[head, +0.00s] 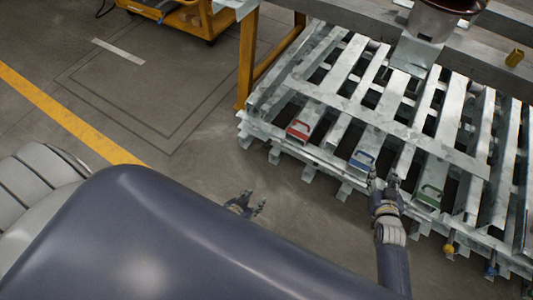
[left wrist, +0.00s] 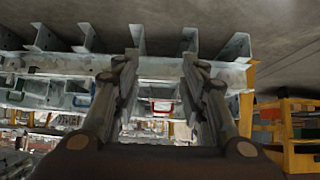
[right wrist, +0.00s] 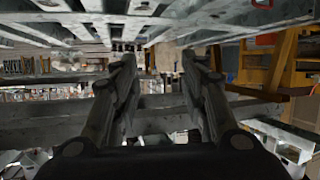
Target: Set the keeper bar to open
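A galvanised slatted metal frame (head: 335,113) fills the right of the head view. A long flat crossbar (head: 400,127) lies across its slats; I cannot tell whether this is the keeper bar or how it is set. Red (head: 298,130), blue (head: 362,160) and green (head: 429,194) handles sit along its near side. My right gripper (head: 383,181) is open at the near edge, between the blue and green handles, with nothing between its fingers (right wrist: 158,62). My left gripper (head: 257,205) is open and empty, lower left of the frame; the red handle shows beyond its fingers (left wrist: 162,106).
Small yellow (head: 449,249) and blue (head: 490,270) pieces hang at the frame's lower right edge. A metal column with a round bowl (head: 440,18) stands at the back. A yellow post (head: 246,60) rises at the frame's left.

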